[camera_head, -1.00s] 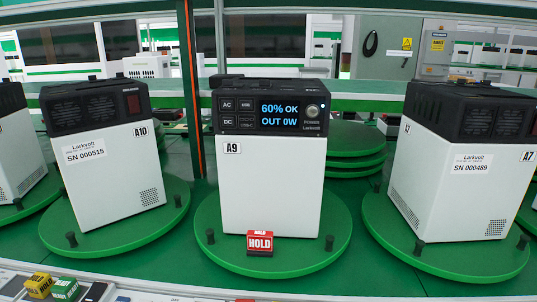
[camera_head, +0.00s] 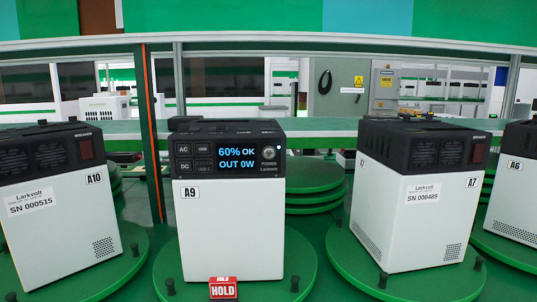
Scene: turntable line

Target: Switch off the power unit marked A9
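The power unit marked A9 (camera_head: 232,225) stands upright on a green turntable disc (camera_head: 300,252) in the middle of the head view. It has a white body and a black top panel. Its lit display (camera_head: 237,158) reads "60% OK" and "OUT 0W". The round POWER button (camera_head: 268,153) sits right of the display, with a small light above it. AC and DC buttons (camera_head: 183,157) are on the panel's left. A red HOLD block (camera_head: 223,288) stands in front of the unit's base. Neither of my grippers shows.
Unit A10 (camera_head: 62,228) stands on a disc at the left. Unit A7 (camera_head: 412,215) stands on a disc at the right, with A6 (camera_head: 512,205) beyond it. A dark post with an orange strip (camera_head: 152,130) rises behind, between A10 and A9. Stacked green discs (camera_head: 315,185) lie behind A9.

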